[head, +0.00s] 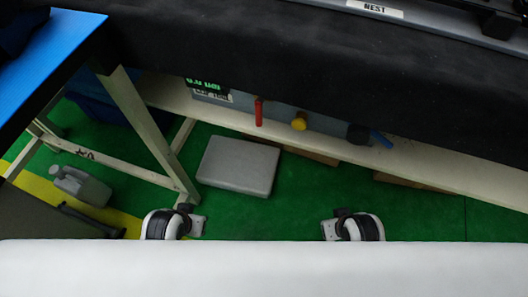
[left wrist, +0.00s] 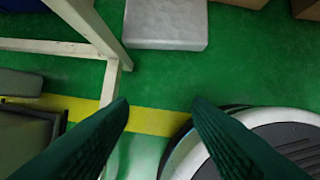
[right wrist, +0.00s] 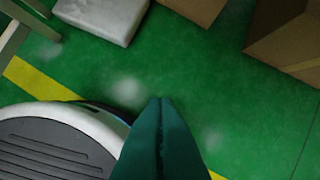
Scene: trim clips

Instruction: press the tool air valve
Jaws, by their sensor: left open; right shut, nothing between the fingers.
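Under the dark bench edge in the head view, a grey panel carries a red lever (head: 258,111), a yellow knob (head: 299,121) and a blue lever (head: 382,139) on a dark body. A small display (head: 204,84) with green digits sits left of the red lever. My left gripper (left wrist: 160,103) is open and empty, pointing down over the floor. My right gripper (right wrist: 160,100) is shut with nothing in it, also over the floor. Both are well apart from the panel.
A pale beam runs below the panel. A grey box (head: 238,165) lies on the green floor, with brown boxes (right wrist: 285,40) beyond it. A blue-topped table (head: 45,70) on a pale frame stands left, with a grey canister (head: 82,186) below. Floor at centre right is clear.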

